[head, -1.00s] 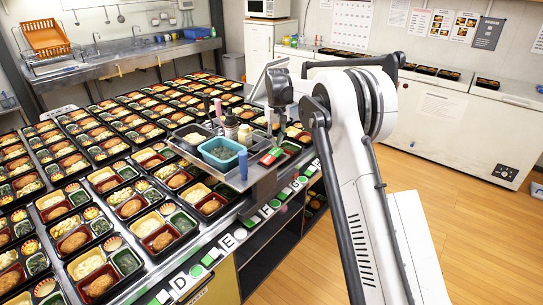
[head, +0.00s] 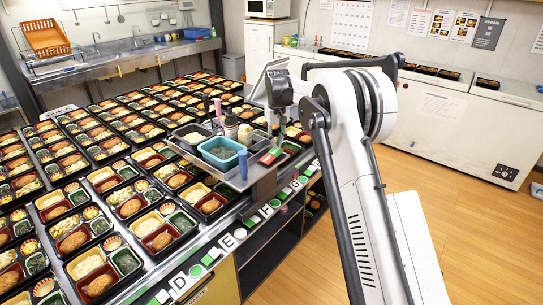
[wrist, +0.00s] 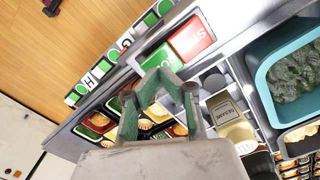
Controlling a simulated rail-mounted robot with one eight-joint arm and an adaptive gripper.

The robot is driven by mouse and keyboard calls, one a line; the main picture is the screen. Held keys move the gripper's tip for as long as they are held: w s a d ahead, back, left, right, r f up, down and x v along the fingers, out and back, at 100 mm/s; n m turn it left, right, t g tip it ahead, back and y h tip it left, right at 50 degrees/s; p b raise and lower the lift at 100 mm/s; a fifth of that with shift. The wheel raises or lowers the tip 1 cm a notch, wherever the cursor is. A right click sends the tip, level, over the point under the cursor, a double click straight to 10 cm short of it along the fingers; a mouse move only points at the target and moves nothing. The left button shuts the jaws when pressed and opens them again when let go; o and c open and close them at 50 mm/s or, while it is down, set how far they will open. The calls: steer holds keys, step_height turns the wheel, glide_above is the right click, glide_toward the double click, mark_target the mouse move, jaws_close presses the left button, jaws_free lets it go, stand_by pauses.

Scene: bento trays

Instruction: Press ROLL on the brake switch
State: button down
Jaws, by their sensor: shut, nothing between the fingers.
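The brake switch shows as two coloured keys on the grey tray's edge. The green ROLL key (wrist: 158,60) is partly covered by my fingers in the wrist view. The red STOP key (wrist: 192,38) lies beside it, up and to the right. In the head view the small red and green switch (head: 270,156) sits at the tray's right side. My gripper (wrist: 162,80) is shut and empty, its tips over the lower edge of the green key in the picture. I cannot tell whether they touch it. In the head view the gripper (head: 275,122) hangs above the tray, near the switch.
A teal tub (head: 222,154) and bottles stand on the metal tray (head: 250,185) beside the switch. A cream-capped bottle (wrist: 230,120) is close right of my fingers. Bento trays (head: 120,262) fill the counter to the left. The wooden floor (head: 460,215) is clear.

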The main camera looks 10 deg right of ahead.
mark_target(277, 150)
steer(key=shift+f+b, duration=0.7)
steer(key=shift+f, duration=0.5)
stand_by(0.6)
steer(key=shift+r, duration=0.1)
steer(key=shift+r+p, duration=1.35)
steer(key=shift+r, duration=2.05)
steer(key=shift+r, duration=0.1)
steer(key=s+r+t+b, duration=0.2)
steer(key=s+r, duration=0.5)
steer(key=s, duration=0.6)
steer(key=s+r+t+b, duration=0.1)
steer(key=s+r+t, duration=0.1)
steer(key=s+r, duration=0.8)
steer(key=s+f+t+b, duration=0.1)
steer(key=s+f, duration=0.3)
steer(key=s, duration=0.5)
steer(key=s+f+m+t, duration=0.1)
steer(key=s+f, duration=0.4)
steer(key=s, duration=0.5)
steer(key=s+f+t+b, duration=0.1)
steer(key=s+f, duration=0.4)
steer(key=s, duration=0.4)
steer(key=shift+s+f+m+b, duration=0.2)
steer(key=shift+s+m+b, duration=0.1)
steer(key=shift+s+m, duration=0.1)
